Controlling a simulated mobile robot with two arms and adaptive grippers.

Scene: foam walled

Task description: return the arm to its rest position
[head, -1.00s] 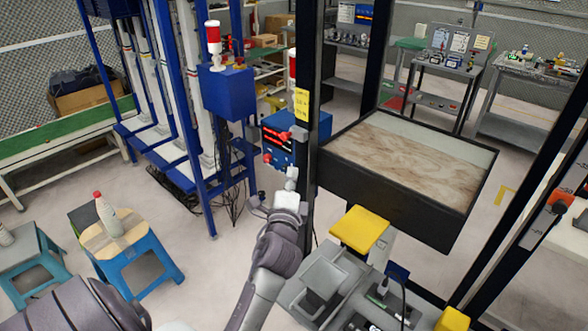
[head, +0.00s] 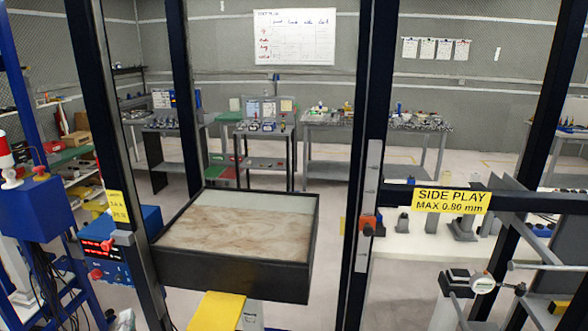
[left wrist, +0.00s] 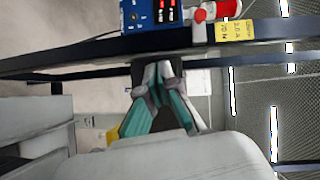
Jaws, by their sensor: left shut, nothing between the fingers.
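My left gripper (left wrist: 158,75) shows in the left wrist view with its grey fingers and teal pads drawn together, shut and empty. In the head view only a small pale part at the bottom left edge (head: 122,320) seems to be it. It is below the blue box with red displays (head: 107,245), beside the dark upright post. In the left wrist view the blue box (left wrist: 150,14) lies beyond the fingertips, past a dark frame bar. Most of my left arm is out of the head view. My right gripper is not in view.
A black-rimmed tray with a brown marbled surface (head: 297,262) stands in the dark frame. A yellow block (head: 215,311) is below it. Benches (head: 325,172) stand behind.

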